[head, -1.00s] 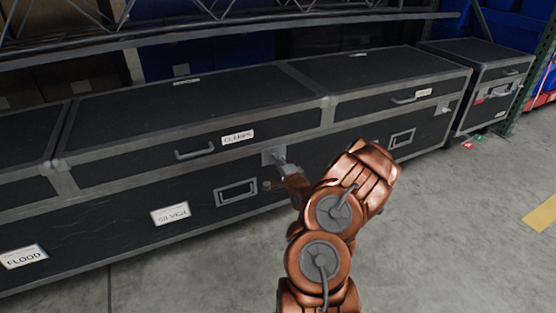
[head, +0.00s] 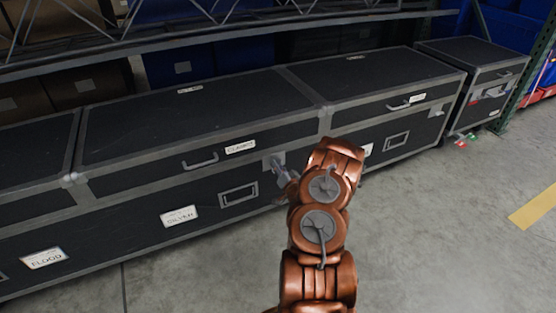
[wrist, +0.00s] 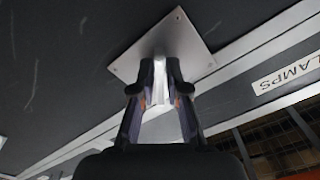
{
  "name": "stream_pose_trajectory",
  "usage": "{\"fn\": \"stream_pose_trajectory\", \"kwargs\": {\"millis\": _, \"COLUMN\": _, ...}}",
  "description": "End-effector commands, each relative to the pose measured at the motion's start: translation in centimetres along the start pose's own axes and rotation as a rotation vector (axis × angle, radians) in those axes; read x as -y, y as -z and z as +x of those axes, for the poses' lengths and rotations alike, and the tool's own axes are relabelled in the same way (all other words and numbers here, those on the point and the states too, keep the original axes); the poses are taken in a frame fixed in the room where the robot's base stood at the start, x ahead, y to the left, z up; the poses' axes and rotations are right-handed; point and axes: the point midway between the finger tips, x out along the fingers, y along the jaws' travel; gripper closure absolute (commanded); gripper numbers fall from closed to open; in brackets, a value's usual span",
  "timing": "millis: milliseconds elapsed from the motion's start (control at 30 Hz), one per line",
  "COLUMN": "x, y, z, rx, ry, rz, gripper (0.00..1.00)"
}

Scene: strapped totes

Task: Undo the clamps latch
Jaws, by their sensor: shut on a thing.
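The case with the CLAMPS label (head: 240,147) is a long black trunk with grey metal edging, and its lid (head: 200,115) is down. Its latch (head: 272,161) is a grey metal plate with a lever, on the front right of the label. In the wrist view the square latch plate (wrist: 190,42) is close up, with the label (wrist: 290,72) to the right. My gripper (wrist: 160,90) is shut on the pale latch lever (wrist: 160,122), one finger on each side. In the head view my gripper (head: 284,178) is at the latch, partly hidden by my copper arm.
A grey handle (head: 200,162) is left of the latch. The SILVER (head: 179,216) and FLOOD (head: 44,258) labels are lower left. Another case (head: 480,75) stands at the right. A metal shelf (head: 230,40) runs above the cases. The concrete floor (head: 440,220) in front is clear.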

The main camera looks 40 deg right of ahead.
Motion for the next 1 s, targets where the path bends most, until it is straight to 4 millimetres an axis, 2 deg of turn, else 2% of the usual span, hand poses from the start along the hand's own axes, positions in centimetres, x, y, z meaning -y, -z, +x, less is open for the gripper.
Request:
{"fn": "stream_pose_trajectory", "kwargs": {"millis": 500, "x": 0.27, "y": 0.1, "z": -0.18, "rx": 0.007, "ry": -0.001, "rz": -0.449, "gripper": 1.0}}
{"fn": "stream_pose_trajectory", "kwargs": {"millis": 700, "x": 0.14, "y": 0.15, "z": -0.09, "rx": 0.004, "ry": -0.001, "rz": -0.568, "gripper": 1.0}}
{"fn": "stream_pose_trajectory", "kwargs": {"millis": 1000, "x": -0.05, "y": -0.14, "z": -0.13, "rx": 0.006, "ry": -0.002, "rz": -0.651, "gripper": 1.0}}
